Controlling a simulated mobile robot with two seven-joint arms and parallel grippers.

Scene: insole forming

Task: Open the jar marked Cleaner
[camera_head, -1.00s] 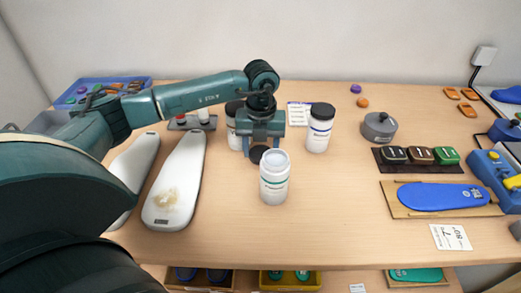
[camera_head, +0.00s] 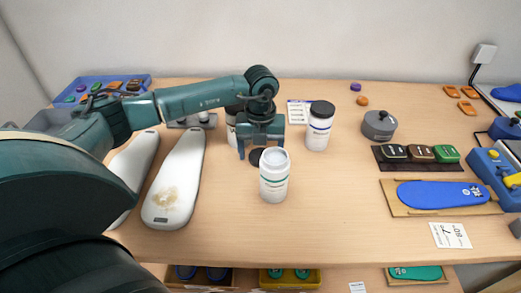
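An uncapped white jar (camera_head: 273,182) with a green-striped label stands upright near the middle of the table. A black lid (camera_head: 256,157) lies just behind it, partly hidden. My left gripper (camera_head: 261,153) points down behind the open jar, its fingers spread above or around the lid; I see no grip on it. A black-lidded white jar (camera_head: 320,127) with a blue stripe stands to the right. Another black-lidded jar (camera_head: 232,125) is partly hidden behind my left gripper. The labels are too small to read, so I cannot tell which says Cleaner. My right gripper is out of view.
Two white insole forms (camera_head: 174,185) lie at left. A lidded grey pot (camera_head: 379,125), a dark tray (camera_head: 393,165) of coloured blocks and a blue insole (camera_head: 441,195) on a board are at right. The table front between them is clear.

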